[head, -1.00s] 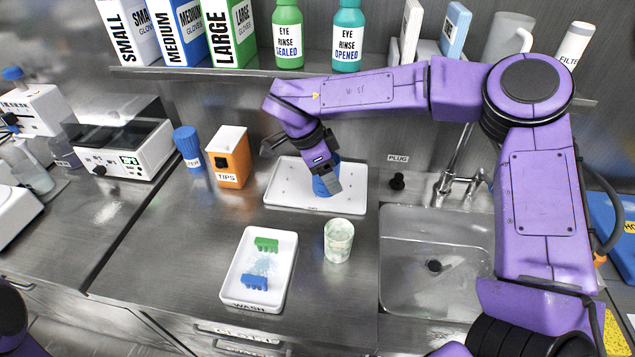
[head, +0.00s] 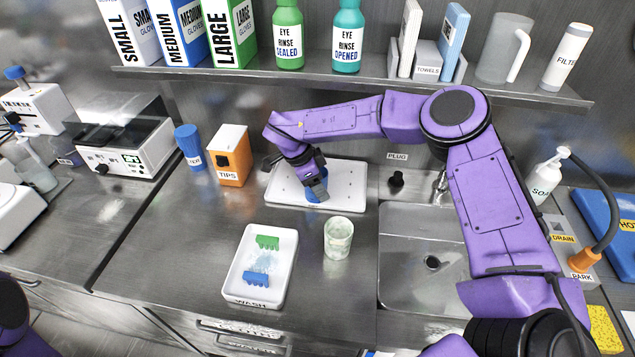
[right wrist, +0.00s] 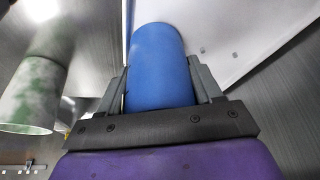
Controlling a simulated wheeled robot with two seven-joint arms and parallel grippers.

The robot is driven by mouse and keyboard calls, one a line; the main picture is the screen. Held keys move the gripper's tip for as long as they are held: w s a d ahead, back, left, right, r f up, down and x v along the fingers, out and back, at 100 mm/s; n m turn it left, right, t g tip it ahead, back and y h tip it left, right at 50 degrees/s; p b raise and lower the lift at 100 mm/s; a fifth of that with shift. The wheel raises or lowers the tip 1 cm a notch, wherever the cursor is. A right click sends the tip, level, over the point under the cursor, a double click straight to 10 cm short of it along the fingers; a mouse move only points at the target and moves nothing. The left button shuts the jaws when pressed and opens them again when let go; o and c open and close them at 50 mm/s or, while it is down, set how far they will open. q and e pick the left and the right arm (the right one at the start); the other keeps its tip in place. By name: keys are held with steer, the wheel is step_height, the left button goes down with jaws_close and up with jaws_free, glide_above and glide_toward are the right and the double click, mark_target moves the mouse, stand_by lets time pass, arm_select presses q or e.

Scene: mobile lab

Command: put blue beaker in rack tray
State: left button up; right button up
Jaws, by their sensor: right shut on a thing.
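The blue beaker (right wrist: 160,65) is between the two fingers of my right gripper (right wrist: 160,90), which is shut on it in the right wrist view. In the head view the beaker (head: 314,196) shows partly behind my right gripper (head: 313,186), over the white rack tray (head: 348,186). I cannot tell whether the beaker touches the tray surface. The tray lies flat at the back of the counter. My left gripper is not in view; only a dark part of my left arm shows at the lower left edge.
A whitish-green beaker (head: 338,238) stands in front of the rack tray. An orange tips box (head: 231,158) and a blue-capped bottle (head: 189,146) stand left. The sink (head: 410,275) is right.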

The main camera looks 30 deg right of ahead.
steer(key=o, duration=1.1)
steer(key=shift+f, duration=0.15)
steer(key=shift+o, duration=0.2)
steer(key=shift+r, duration=0.25)
steer(key=v, duration=0.2)
steer(key=b+v, duration=0.1)
steer(key=v, duration=0.2)
steer(key=shift+w+a+f, duration=0.1)
steer(key=shift+a, duration=0.25)
steer(key=w+a+b, duration=0.2)
steer(key=a, duration=0.9)
steer(key=shift+w, duration=0.4)
